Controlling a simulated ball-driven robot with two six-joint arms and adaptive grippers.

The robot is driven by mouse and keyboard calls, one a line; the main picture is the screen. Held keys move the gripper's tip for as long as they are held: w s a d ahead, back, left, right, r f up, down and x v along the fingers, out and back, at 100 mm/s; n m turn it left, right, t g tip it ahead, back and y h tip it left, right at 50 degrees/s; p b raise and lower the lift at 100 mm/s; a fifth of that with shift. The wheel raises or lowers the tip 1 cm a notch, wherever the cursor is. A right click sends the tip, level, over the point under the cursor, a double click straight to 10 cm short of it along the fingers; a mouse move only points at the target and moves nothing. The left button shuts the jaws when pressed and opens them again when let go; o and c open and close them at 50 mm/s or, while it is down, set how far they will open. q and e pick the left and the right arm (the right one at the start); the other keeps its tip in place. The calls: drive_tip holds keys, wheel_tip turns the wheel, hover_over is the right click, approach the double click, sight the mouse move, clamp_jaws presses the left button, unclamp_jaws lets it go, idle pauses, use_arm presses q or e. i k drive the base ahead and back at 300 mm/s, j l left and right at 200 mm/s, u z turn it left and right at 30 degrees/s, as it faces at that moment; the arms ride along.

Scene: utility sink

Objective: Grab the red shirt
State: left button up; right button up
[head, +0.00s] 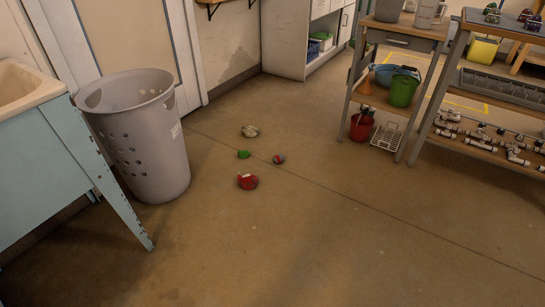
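A crumpled red cloth with a pale patch (247,181) lies on the floor, right of the tall grey laundry basket (150,135); it looks like the red shirt. A smaller red and grey bundle (279,159) lies a little behind it to the right. A green bundle (244,154) and a pale whitish bundle (250,131) lie farther back. All are small in the head view, so their exact shapes are hard to tell. Neither of my grippers shows in this view.
A utility sink (40,90) on pale blue legs stands at the left beside the basket. Shelving carts with buckets (403,90) and pipe fittings (480,135) stand at the right. A white cabinet (300,35) is at the back. The floor in front is clear.

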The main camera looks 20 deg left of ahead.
sight(248, 182)
drive_tip(key=i+u, duration=0.45)
drive_tip(key=i+l+u, duration=0.2)
drive_tip(key=i+u, duration=0.25)
drive_tip(key=i+l+u, duration=0.45)
drive_tip(key=i, duration=0.15)
